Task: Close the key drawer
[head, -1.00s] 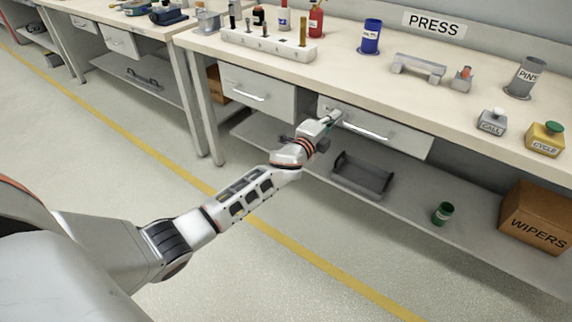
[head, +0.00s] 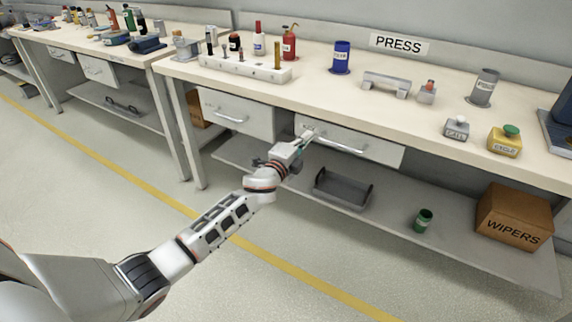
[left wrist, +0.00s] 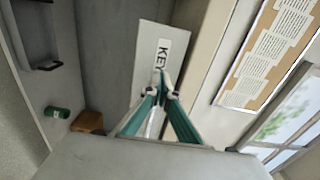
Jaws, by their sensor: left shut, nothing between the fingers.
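The key drawer (head: 375,150) is the pale drawer under the bench top, with a bar handle on its front. In the left wrist view its front (left wrist: 150,75) carries a label that reads KEY, partly covered by the fingers. My left gripper (head: 313,133) is shut and empty, at the left part of this drawer's front, near the handle's left end. In the left wrist view the closed fingertips (left wrist: 162,88) point at the front beside the label. I cannot tell whether they touch it, or how far the drawer stands out. My right gripper is not in view.
Another drawer (head: 235,113) lies to the left under the same bench top (head: 330,98). A grey tray (head: 342,190), a green cup (head: 423,220) and a WIPERS box (head: 513,217) are on the lower shelf. Bottles, buttons and a rack stand on top. The floor in front is clear.

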